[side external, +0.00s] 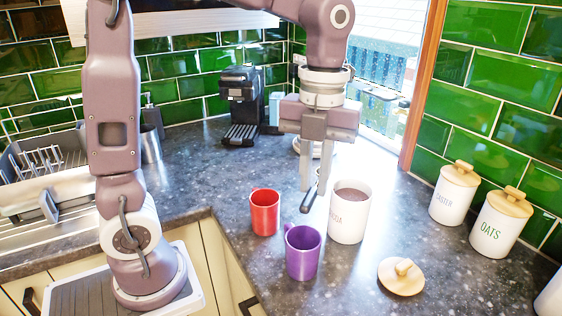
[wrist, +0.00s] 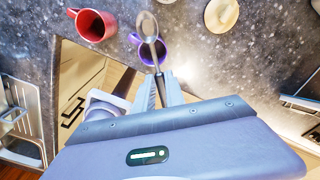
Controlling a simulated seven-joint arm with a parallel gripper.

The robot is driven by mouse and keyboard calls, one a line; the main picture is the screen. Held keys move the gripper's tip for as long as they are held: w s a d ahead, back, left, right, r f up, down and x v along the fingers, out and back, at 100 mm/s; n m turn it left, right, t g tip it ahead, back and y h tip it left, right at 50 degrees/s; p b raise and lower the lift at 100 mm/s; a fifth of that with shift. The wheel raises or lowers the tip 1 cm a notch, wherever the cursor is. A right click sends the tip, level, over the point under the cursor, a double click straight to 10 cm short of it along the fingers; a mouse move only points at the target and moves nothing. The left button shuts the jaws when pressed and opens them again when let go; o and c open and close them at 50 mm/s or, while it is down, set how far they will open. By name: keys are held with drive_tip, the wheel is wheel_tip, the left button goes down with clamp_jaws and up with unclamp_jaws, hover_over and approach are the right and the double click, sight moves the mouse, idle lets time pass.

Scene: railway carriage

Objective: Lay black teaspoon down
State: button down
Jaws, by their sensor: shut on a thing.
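The black teaspoon (side external: 309,201) is in my gripper (side external: 317,186), pointing down and tilted beside the open white canister. It looks dark in the side view and greyish in the wrist view, where its bowl (wrist: 147,25) points away from my fingers. My gripper, also in the wrist view (wrist: 160,80), is shut on its handle. The spoon is above the counter, and in the wrist view it overlaps the purple mug (wrist: 153,55). I cannot tell its exact height. The fingers partly hide the handle.
A red mug (side external: 264,212), a purple mug (side external: 303,255) and an open canister of brown powder (side external: 348,220) stand close below my gripper. A wooden-knobbed lid (side external: 401,279) lies to the right. Two lidded canisters stand by the wall. The counter (side external: 200,180) behind the red mug is clear.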

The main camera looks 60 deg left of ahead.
drive_tip(key=s+d+m+t, duration=0.1)
drive_tip(key=d+m, duration=0.3)
drive_tip(key=d, duration=0.9)
wheel_tip(320, 180, down, 14)
drive_tip(key=shift+s+r, duration=0.15)
drive_tip(key=shift+s, duration=0.05)
drive_tip(key=shift+f, duration=3.25)
drive_tip(key=c, duration=1.3)
unclamp_jaws()
